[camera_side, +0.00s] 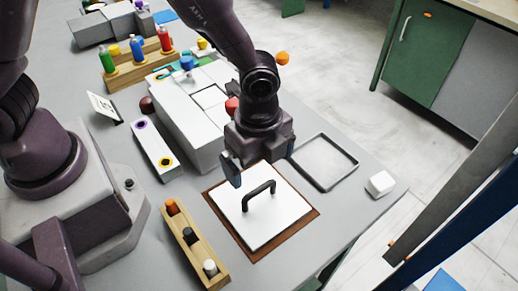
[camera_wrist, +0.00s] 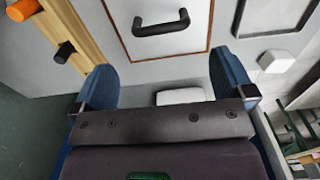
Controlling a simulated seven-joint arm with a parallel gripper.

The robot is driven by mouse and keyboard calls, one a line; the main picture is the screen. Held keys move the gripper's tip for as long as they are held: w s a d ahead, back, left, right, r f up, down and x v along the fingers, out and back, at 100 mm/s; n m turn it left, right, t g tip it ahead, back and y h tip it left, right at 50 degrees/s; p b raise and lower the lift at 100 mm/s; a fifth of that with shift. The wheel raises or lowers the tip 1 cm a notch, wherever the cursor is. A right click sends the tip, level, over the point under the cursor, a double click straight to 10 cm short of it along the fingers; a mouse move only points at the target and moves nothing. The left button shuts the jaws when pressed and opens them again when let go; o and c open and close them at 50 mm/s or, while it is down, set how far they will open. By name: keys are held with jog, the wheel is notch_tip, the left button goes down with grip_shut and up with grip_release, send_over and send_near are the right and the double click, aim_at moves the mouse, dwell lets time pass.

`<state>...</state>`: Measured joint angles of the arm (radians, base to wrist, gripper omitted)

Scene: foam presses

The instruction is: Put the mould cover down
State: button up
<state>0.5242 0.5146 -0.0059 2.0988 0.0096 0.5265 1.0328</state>
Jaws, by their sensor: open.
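The mould cover (camera_side: 250,224) is a white square plate with a black bar handle (camera_side: 259,195). It lies flat on a brown square base (camera_side: 226,226) near the table's front edge. In the wrist view the cover (camera_wrist: 180,45) and its handle (camera_wrist: 161,27) show at the top, ahead of the fingers. My gripper (camera_side: 259,168) is above the cover's back edge, apart from the handle. Its blue fingers (camera_wrist: 168,85) are wide apart with nothing between them.
A wooden rack (camera_side: 194,250) with several pegs stands left of the cover. A grey press block (camera_side: 190,135) stands behind. An empty grey tray (camera_side: 347,178) and a small white block (camera_side: 380,184) are to the right, near the table edge.

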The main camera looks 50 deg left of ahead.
jog(key=s+a+r+n+t, duration=0.1)
jog(key=a+r+n, duration=0.3)
jog(key=r, duration=0.4)
jog(key=a+r+n+t, duration=0.2)
jog(key=a+r+n, duration=0.25)
jog(key=r, duration=0.25)
jog(key=s+a+r+n+t, duration=0.2)
jog(key=s+a+r+n, duration=0.6)
jog(key=s+a+n, duration=0.1)
jog(key=shift+s+t, duration=0.15)
jog(key=shift+t, duration=0.15)
